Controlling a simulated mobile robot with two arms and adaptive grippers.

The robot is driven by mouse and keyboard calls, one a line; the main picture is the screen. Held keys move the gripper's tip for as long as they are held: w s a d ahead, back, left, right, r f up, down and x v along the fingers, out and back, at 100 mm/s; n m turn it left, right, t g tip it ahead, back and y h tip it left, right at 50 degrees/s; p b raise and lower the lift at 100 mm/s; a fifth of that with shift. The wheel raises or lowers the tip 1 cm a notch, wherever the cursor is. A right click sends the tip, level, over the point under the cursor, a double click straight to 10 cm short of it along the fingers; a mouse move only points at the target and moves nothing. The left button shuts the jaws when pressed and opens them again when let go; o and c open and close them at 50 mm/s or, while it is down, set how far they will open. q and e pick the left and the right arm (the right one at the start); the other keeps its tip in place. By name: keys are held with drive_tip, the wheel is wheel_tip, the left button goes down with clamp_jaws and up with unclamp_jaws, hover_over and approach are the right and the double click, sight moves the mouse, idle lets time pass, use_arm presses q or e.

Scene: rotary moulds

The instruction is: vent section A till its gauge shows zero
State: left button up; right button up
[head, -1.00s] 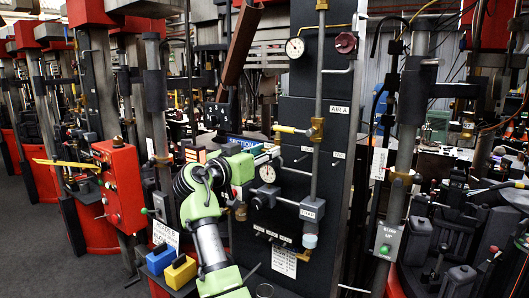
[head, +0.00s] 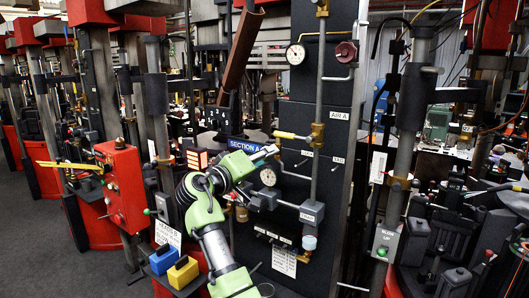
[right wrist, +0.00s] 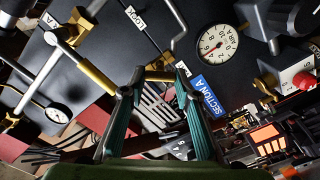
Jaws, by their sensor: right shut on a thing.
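My right gripper (head: 272,150) is in front of the black panel, just below the yellow lever handle (head: 287,135). In the right wrist view its fingers are shut on a short brass-coloured piece (right wrist: 160,76); what that piece belongs to is unclear. The blue SECTION A label (head: 245,145) is left of the gripper. The nearby white gauge (head: 268,177) also shows in the right wrist view (right wrist: 217,42); its needle is off to one side, but I cannot read the value surely. My left gripper is not in view.
A second gauge (head: 296,53) and a dark red knob (head: 346,51) are higher on the panel. A vertical pipe (head: 317,95) runs beside the gripper. A red control box (head: 122,187) and blue and yellow blocks (head: 163,260) stand left of my arm.

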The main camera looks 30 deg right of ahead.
drive_tip(key=shift+w+n+p, duration=0.1)
drive_tip(key=shift+n+p, duration=3.3)
drive_tip(key=shift+n, duration=1.3)
drive_tip(key=o, duration=1.1)
drive_tip(key=shift+d+f, duration=0.1)
drive_tip(key=shift+d, duration=0.05)
drive_tip(key=v, duration=1.2)
